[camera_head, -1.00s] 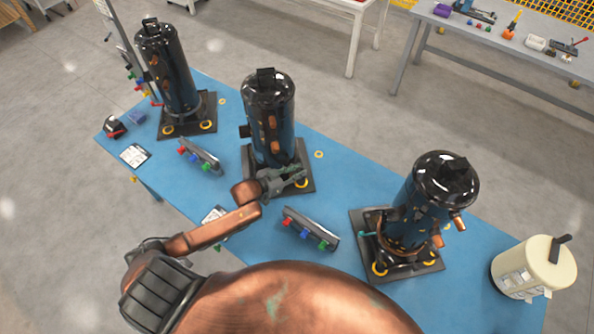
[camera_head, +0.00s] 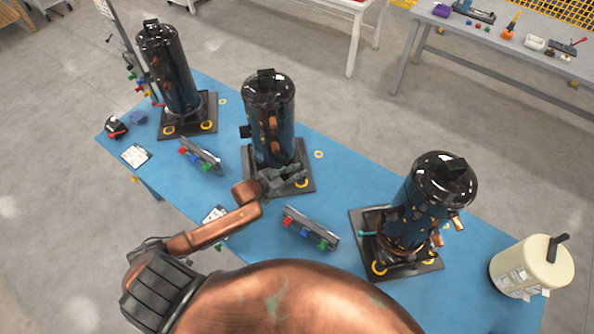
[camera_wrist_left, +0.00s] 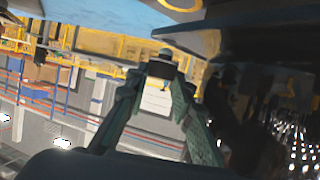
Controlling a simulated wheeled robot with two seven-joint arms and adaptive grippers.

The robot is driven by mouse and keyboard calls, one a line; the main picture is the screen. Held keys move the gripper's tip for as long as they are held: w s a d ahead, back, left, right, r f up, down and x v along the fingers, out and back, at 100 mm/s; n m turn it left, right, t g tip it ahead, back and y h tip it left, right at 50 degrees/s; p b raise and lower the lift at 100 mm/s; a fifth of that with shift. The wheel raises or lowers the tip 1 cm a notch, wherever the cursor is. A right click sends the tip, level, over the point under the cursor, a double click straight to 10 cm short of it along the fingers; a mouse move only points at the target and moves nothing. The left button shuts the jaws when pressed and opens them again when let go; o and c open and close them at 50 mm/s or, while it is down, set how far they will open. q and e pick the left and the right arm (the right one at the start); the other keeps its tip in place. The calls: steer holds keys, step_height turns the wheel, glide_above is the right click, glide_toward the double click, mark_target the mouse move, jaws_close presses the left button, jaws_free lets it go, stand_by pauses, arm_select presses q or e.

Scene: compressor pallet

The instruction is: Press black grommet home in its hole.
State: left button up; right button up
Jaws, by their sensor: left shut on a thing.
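My left gripper (camera_head: 284,178) is low at the front of the middle black compressor (camera_head: 268,120), over its dark base plate (camera_head: 310,174). In the left wrist view its two green fingers close together at their tips (camera_wrist_left: 162,72). They are shut on a small dark piece, which I take as the black grommet (camera_wrist_left: 161,69). A yellow ring (camera_head: 301,184) lies on the plate's front corner, just right of the fingers. The grommet's hole cannot be made out. My right gripper is in neither view.
Another black compressor (camera_head: 172,75) stands at the left and one (camera_head: 428,200) at the right, on the blue table (camera_head: 345,190). Racks with coloured parts (camera_head: 310,228) (camera_head: 199,155) lie along the front. A cream canister (camera_head: 532,266) stands at the right end.

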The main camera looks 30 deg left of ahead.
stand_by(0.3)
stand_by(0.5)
arm_select(q)
steer(key=shift+f, duration=0.55)
steer(key=shift+s+f+b, duration=0.1)
steer(key=shift+f+b, duration=0.45)
steer(key=shift+f, duration=0.3)
steer(key=o, duration=1)
steer(key=shift+c, duration=0.2)
